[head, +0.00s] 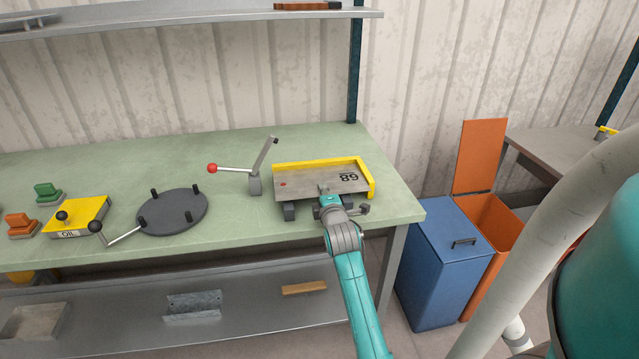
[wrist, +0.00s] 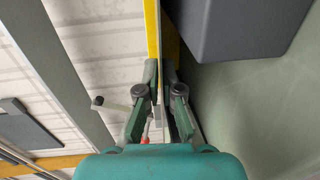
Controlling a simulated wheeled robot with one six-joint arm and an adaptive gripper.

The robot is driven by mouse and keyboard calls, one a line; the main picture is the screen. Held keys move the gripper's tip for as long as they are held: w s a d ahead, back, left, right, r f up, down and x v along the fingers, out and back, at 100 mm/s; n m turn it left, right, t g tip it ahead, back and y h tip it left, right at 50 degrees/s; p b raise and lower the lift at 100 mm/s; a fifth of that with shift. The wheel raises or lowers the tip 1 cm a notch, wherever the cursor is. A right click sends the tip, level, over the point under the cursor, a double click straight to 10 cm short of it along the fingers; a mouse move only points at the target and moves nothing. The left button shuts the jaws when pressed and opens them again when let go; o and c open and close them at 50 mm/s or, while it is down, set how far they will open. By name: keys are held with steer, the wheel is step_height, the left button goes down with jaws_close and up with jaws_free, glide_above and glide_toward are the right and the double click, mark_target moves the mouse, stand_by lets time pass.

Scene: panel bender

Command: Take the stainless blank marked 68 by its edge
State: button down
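The stainless blank marked 68 (head: 305,184) is a flat grey plate lying level on the dark blocks on the green bench. Its number shows near its right end and a small red spot near its left end. A yellow angled stop (head: 318,163) runs along its back and right edges. My gripper (head: 326,194) is at the middle of its front edge. In the wrist view the blank appears edge-on as a thin strip between my fingertips (wrist: 161,68), which are close together on either side of it. The exact contact is partly hidden by the fingers.
A dark support block (wrist: 238,25) is close beside the fingers in the wrist view. A red-knobbed lever (head: 233,170) stands left of the blank. Farther left are a round dark plate (head: 172,211) and a yellow oil box (head: 78,215). A blue bin (head: 440,262) stands right of the bench.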

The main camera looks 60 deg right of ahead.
steer(key=shift+r, duration=0.7)
steer(key=shift+r+v, duration=0.2)
steer(key=shift+v, duration=1.55)
steer(key=shift+r+v, duration=0.15)
steer(key=shift+v, duration=1.65)
steer(key=shift+w+a, duration=0.1)
